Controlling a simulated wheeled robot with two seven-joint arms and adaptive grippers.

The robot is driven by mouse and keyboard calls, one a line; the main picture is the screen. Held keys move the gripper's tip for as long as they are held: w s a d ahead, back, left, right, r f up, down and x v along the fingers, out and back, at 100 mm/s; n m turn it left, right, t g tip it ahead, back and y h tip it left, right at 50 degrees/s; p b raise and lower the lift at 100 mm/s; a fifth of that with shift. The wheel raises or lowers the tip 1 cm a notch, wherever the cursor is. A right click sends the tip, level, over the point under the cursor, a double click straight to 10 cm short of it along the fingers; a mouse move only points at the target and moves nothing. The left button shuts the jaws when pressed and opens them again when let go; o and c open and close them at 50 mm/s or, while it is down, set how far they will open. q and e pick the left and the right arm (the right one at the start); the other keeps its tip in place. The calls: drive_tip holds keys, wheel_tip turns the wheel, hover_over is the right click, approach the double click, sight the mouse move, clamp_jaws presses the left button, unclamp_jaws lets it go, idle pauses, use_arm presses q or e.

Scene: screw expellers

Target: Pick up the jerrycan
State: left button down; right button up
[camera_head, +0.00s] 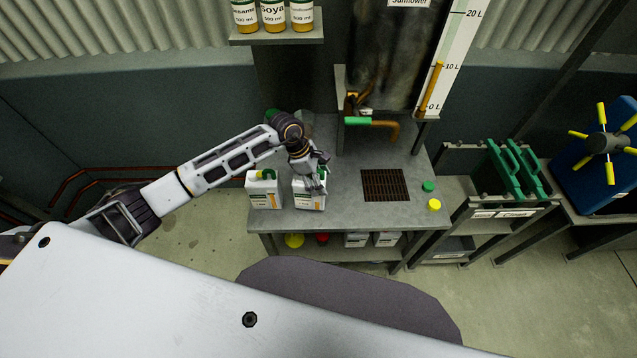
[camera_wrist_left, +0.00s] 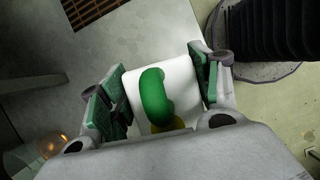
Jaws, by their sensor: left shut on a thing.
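Two white jerrycans with labels stand on the grey table (camera_head: 350,212). The left jerrycan (camera_head: 263,192) stands free with its top uncovered. My left gripper (camera_head: 312,178) is over the top of the right jerrycan (camera_head: 309,201), which is upright and partly hidden by it. In the left wrist view, the fingers of my left gripper (camera_wrist_left: 160,92) are on both sides of a white jerrycan (camera_wrist_left: 176,76) with a green handle (camera_wrist_left: 154,97), shut on it. A bit of yellow cap shows below the handle. I cannot tell whether the jerrycan touches the table. My right gripper is not in view.
A dark grate (camera_head: 385,185) is set in the table, with a green cap (camera_head: 428,187) and a yellow cap (camera_head: 434,204) to its right. A tap with a green handle (camera_head: 357,121) stands behind. More containers (camera_head: 356,240) sit on the lower shelf. Bottles (camera_head: 273,16) stand on a shelf above.

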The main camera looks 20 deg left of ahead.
sight(323, 170)
use_arm(q)
wheel_tip(323, 170, up, 9)
drive_tip(key=shift+f+b, duration=0.1)
drive_tip(key=shift+b, duration=0.55)
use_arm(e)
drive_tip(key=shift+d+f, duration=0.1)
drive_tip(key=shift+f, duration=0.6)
use_arm(q)
drive_tip(key=shift+a, duration=0.15)
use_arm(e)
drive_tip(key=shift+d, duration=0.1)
